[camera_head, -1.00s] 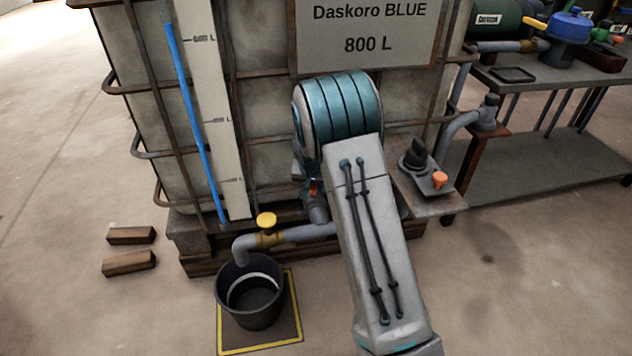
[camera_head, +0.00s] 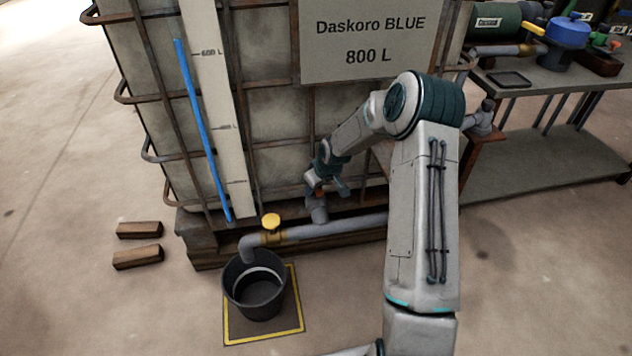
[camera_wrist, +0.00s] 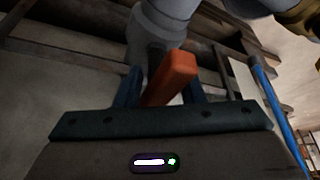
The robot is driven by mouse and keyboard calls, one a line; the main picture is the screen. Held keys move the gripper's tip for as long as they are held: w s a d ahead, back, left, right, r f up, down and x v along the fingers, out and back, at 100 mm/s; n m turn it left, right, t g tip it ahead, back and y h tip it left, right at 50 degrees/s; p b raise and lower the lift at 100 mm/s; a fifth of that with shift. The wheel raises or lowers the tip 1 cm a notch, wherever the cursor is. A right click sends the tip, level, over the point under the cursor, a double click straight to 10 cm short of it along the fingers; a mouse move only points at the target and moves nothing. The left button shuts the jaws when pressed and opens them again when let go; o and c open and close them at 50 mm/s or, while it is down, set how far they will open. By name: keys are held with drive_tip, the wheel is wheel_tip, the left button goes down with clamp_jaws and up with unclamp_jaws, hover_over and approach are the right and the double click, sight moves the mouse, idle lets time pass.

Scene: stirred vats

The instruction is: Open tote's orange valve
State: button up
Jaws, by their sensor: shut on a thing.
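The tote (camera_head: 278,120) is a caged tank with a sign reading "Daskoro BLUE 800 L". Its orange valve handle (camera_wrist: 172,78) shows between the two fingers of my gripper (camera_wrist: 165,88) in the wrist view. My gripper is shut on the handle. The grey pipe fitting (camera_wrist: 158,35) of the valve lies just beyond it. In the head view my gripper (camera_head: 322,188) is low at the tote's front, and only a small bit of orange shows there, the rest hidden by the gripper.
A grey pipe (camera_head: 330,230) with a yellow valve (camera_head: 271,222) runs left to a black bucket (camera_head: 255,287) on a yellow-edged mat (camera_head: 293,318). Two wooden blocks (camera_head: 138,257) lie on the floor at left. A bench (camera_head: 530,88) with equipment stands at right.

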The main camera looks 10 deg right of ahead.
drive_tip(key=shift+o, duration=0.5)
drive_tip(key=shift+a+n+p, duration=0.15)
drive_tip(key=shift+n+p, duration=0.15)
drive_tip(key=shift+n, duration=0.2)
drive_tip(key=o, duration=0.9)
drive_tip(key=shift+c, duration=0.2)
drive_tip(key=shift+r, duration=0.1)
drive_tip(key=p+v, duration=0.4)
drive_tip(key=v, duration=0.9)
drive_tip(key=shift+d+r, duration=0.25)
drive_tip(key=shift+d, duration=0.1)
